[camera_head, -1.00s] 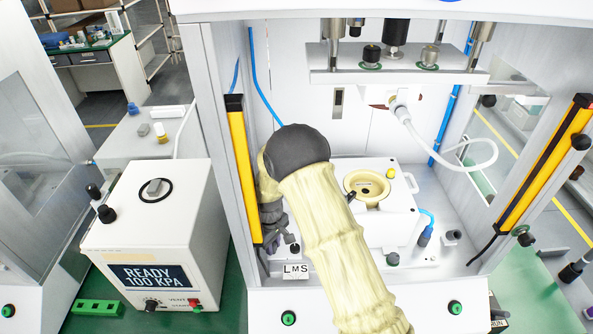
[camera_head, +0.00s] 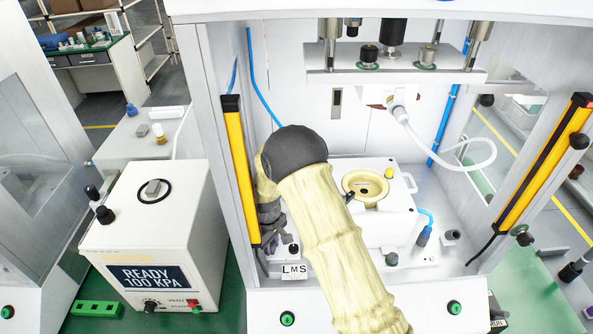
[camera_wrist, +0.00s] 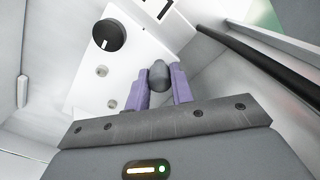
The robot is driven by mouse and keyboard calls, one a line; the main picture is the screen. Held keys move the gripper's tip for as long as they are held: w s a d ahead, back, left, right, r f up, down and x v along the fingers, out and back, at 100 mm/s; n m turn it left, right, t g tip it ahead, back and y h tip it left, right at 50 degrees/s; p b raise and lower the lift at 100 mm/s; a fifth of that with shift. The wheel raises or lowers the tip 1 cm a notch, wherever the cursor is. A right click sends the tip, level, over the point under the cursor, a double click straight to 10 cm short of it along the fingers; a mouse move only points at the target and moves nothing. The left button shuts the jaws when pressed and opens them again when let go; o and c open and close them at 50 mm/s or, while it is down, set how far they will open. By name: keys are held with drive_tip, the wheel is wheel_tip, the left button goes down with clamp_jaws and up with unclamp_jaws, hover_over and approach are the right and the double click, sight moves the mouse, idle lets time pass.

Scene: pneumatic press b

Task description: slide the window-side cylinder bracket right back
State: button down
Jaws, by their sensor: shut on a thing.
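My gripper (camera_wrist: 159,92) has two purple fingers, one on each side of a grey rounded knob (camera_wrist: 159,76), and is shut on it. The knob sits low beside a white block face (camera_wrist: 88,75). In the head view my arm comes down inside the press at the left, and my gripper (camera_head: 270,215) is mostly hidden behind it, near the left yellow-and-black post. The cylinder bracket itself cannot be made out clearly; my arm and fingers cover that area. An "LMS" label (camera_head: 294,271) lies just in front of the gripper.
A white fixture with a cream round cup (camera_head: 366,187) stands right of my arm. The press plate (camera_head: 395,77) hangs above. Yellow-and-black posts (camera_head: 241,170) (camera_head: 545,165) flank the opening. In the wrist view a black knob (camera_wrist: 108,35) sits on the white block and a dark bar runs at right.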

drive_tip(key=shift+a+r, duration=0.15)
drive_tip(key=shift+a, duration=0.6)
drive_tip(key=shift+a+r, duration=0.15)
drive_tip(key=shift+a, duration=0.6)
drive_tip(key=c, duration=1.1)
unclamp_jaws()
drive_tip(key=shift+c, duration=0.2)
drive_tip(key=shift+d+r, duration=0.1)
drive_tip(key=shift+w+r+p, duration=0.15)
drive_tip(key=shift+r+p, duration=0.2)
drive_tip(key=shift+r, duration=0.15)
drive_tip(key=r+p, duration=0.1)
drive_tip(key=r, duration=0.1)
drive_tip(key=d+r+p, duration=0.1)
drive_tip(key=r, duration=0.1)
drive_tip(key=d+r+p, duration=0.1)
drive_tip(key=r+p, duration=0.1)
drive_tip(key=shift+w+r, duration=0.2)
drive_tip(key=shift+r, duration=0.1)
